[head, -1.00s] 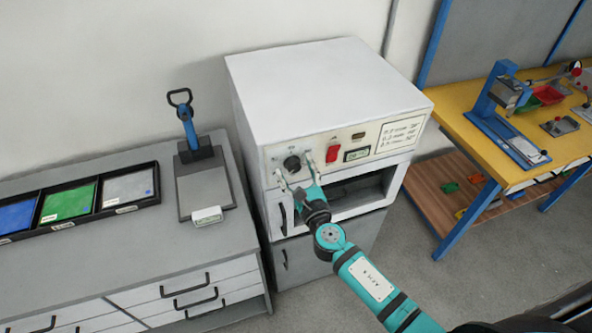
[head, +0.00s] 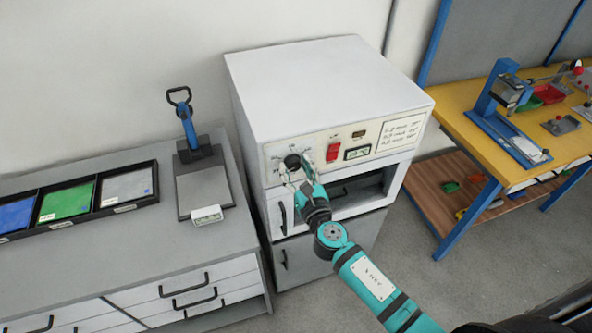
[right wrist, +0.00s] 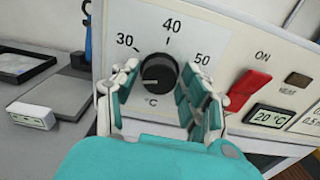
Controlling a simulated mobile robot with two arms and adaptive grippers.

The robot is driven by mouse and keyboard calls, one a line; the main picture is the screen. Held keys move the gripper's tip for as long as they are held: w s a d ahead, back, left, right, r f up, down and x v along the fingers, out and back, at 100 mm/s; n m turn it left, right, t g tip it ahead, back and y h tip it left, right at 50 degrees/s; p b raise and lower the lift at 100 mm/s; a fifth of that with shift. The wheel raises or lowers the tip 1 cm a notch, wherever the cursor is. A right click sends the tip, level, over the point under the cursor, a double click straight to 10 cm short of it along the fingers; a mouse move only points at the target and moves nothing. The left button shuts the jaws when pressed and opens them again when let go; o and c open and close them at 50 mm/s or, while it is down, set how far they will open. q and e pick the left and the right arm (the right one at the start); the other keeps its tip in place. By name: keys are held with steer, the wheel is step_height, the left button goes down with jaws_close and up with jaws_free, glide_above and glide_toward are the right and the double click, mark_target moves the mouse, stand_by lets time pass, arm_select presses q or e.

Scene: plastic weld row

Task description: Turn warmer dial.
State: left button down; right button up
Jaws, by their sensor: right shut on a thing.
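The warmer (head: 330,85) is a white box with a control panel on its upper front. Its black round dial (head: 292,161) also shows in the right wrist view (right wrist: 158,72), with 30, 40 and 50 marked around it. My right gripper (head: 298,168) is at the panel. In the right wrist view its fingers (right wrist: 160,88) are shut on the dial from both sides. The dial's pointer is hard to make out; a faint light line shows on the dial's left part. My left gripper is out of view.
Right of the dial are a red switch (right wrist: 248,88) under "ON" and a display (right wrist: 270,117) reading 20 °C. Below the panel is an open slot. A grey counter (head: 120,230) with a tray stands left, a yellow workbench (head: 470,135) right.

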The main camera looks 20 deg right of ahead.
steer(key=m+b, duration=0.1)
steer(key=m, duration=0.3)
steer(key=shift+f+m, duration=0.15)
steer(key=shift+m, duration=0.25)
steer(key=m+b, duration=0.1)
steer(key=m, duration=0.2)
steer(key=shift+m, duration=0.3)
steer(key=m+b, duration=0.1)
steer(key=m, duration=0.3)
steer(key=shift+m, duration=0.3)
steer(key=m+b, duration=0.1)
steer(key=m, duration=0.2)
steer(key=shift+m, duration=0.3)
steer(key=m, duration=0.3)
steer(key=shift+d+m, duration=0.1)
steer(key=shift+m, duration=0.2)
steer(key=m, duration=0.4)
steer(key=shift+f+m, duration=0.1)
steer(key=shift+m, duration=0.2)
steer(key=m+p, duration=0.1)
steer(key=m, duration=0.3)
steer(key=shift+m+p, duration=0.55)
steer(key=shift+m, duration=1.55)
